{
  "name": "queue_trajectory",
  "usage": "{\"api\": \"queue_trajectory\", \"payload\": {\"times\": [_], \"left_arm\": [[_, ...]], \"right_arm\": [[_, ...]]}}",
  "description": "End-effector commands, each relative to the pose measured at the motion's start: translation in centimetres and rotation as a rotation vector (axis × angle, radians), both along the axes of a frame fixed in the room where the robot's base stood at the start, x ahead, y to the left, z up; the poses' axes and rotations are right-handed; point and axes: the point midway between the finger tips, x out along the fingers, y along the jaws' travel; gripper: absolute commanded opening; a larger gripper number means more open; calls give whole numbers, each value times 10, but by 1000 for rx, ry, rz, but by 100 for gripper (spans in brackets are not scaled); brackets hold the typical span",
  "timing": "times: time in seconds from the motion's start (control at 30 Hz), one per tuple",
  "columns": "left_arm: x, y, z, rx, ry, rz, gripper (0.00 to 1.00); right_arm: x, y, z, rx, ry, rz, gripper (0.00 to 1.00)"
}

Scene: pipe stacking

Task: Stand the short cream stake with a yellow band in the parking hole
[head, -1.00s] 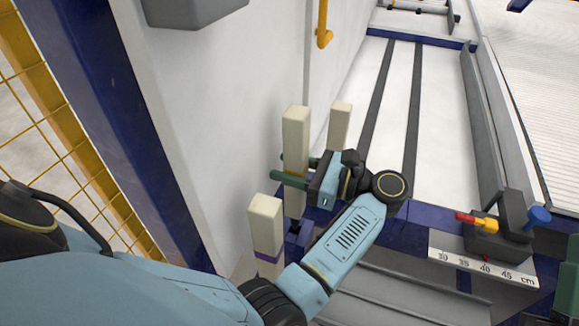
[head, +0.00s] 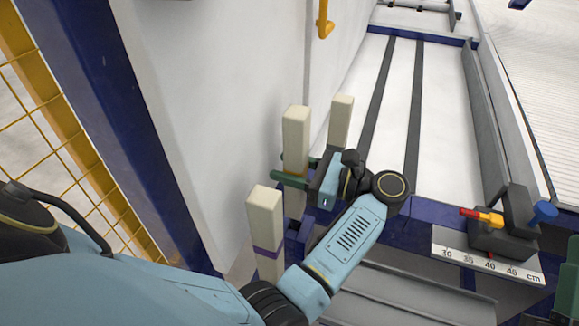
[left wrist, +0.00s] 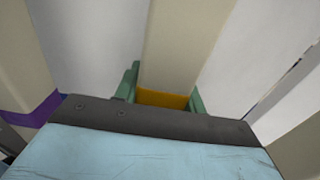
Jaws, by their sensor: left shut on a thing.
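The short cream stake with a yellow band (head: 296,135) stands upright in the head view, between two other cream stakes. My left gripper (head: 293,178) is shut on it, its green fingers on either side at the yellow band. In the left wrist view the stake (left wrist: 188,45) runs up between the green fingers (left wrist: 165,92), with the yellow band right at them.
A cream stake with a purple band (head: 265,218) stands close in front, and another cream stake (head: 340,122) close behind. A white wall (head: 220,110) rises to the left. A ruler (head: 488,262) and a grey block with coloured handles (head: 497,240) are at the right.

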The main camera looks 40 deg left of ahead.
Motion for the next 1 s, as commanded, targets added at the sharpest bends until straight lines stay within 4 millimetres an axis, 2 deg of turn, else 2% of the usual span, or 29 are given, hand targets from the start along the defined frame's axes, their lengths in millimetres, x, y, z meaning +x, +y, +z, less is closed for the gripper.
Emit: {"api": "queue_trajectory", "payload": {"times": [0.63,1.0], "left_arm": [[1,0,-23,0,1,-1,7],[0,0,-24,0,-1,0,7]], "right_arm": [[0,0,0,0,0,0,36],[0,0,0,0,0,0,36]]}}
